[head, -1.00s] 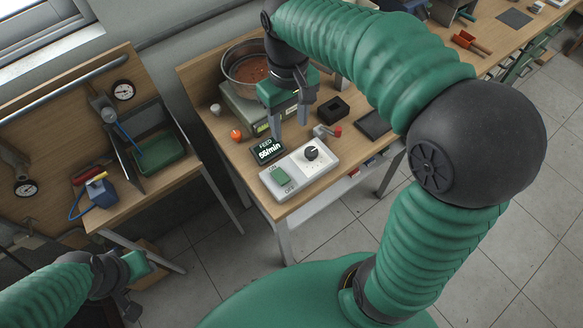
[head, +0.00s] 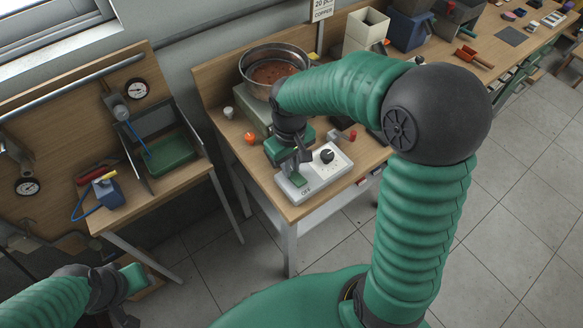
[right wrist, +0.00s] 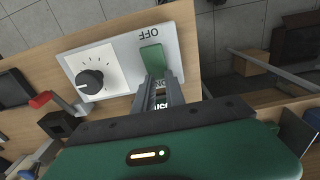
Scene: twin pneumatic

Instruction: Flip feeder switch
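The white feeder control box (head: 328,172) lies on the wooden bench, with a green rocker switch (head: 298,185) and a black knob (head: 327,156). In the right wrist view the green switch (right wrist: 151,58) sits between the OFF label and the partly covered ON label. My right gripper (head: 299,172) is over the switch. In the right wrist view its fingertips (right wrist: 160,74) are close together at the switch's ON end and look shut; contact cannot be told. The feeder display is mostly hidden behind the gripper. My left gripper (head: 127,314) is at the bottom left, away from the box, fingers unclear.
A round metal bowl feeder (head: 274,68) stands behind my right arm. An orange ball-like knob (head: 250,138) and a red-tipped lever (head: 348,135) are near the box. A side bench with a green tray (head: 170,150) stands left, across a floor gap.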

